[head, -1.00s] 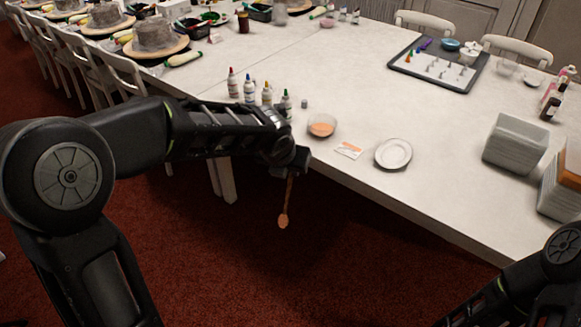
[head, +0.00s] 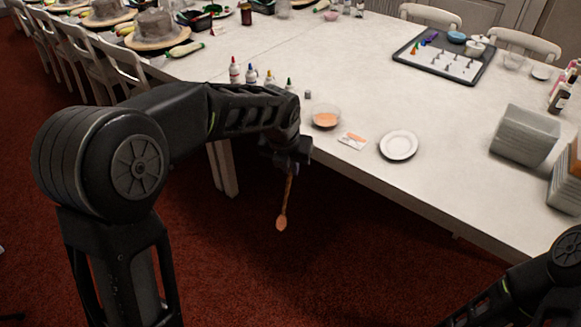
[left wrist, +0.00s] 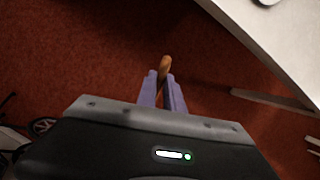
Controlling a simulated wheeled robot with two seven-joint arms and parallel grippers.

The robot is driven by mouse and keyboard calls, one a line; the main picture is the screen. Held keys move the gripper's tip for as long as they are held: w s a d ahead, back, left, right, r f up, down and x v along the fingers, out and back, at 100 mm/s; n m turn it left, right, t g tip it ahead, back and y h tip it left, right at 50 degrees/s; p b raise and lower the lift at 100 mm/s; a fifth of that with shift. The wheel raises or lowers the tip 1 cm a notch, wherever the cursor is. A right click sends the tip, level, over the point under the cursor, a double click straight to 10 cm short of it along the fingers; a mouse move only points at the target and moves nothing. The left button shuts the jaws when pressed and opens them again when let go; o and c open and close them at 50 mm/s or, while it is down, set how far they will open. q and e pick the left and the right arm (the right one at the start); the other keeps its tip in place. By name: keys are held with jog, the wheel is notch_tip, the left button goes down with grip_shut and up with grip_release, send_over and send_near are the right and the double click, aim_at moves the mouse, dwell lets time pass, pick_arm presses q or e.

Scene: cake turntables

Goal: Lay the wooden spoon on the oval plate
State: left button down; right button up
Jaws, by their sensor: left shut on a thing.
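The wooden spoon (head: 284,208) hangs bowl-down from my left gripper (head: 287,168), in front of the table's near edge and over the red carpet. My left gripper is shut on its handle. In the left wrist view, the spoon (left wrist: 165,64) sticks out past the two fingers of the left gripper (left wrist: 163,90). The oval plate (head: 398,145) is white and lies empty near the table's front edge, to the right of the left gripper. My right arm shows at the lower right, but its gripper is out of view.
The white table (head: 370,108) has a clear middle. A bowl of orange stuff (head: 325,117) and a small card (head: 352,140) lie left of the plate. Several bottles (head: 252,74) stand behind my left arm. A grey stacked holder (head: 525,135) stands at the right.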

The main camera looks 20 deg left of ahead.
pick_arm(q)
jog(key=shift+w+f+n, duration=0.1)
jog(key=shift+w+n, duration=0.2)
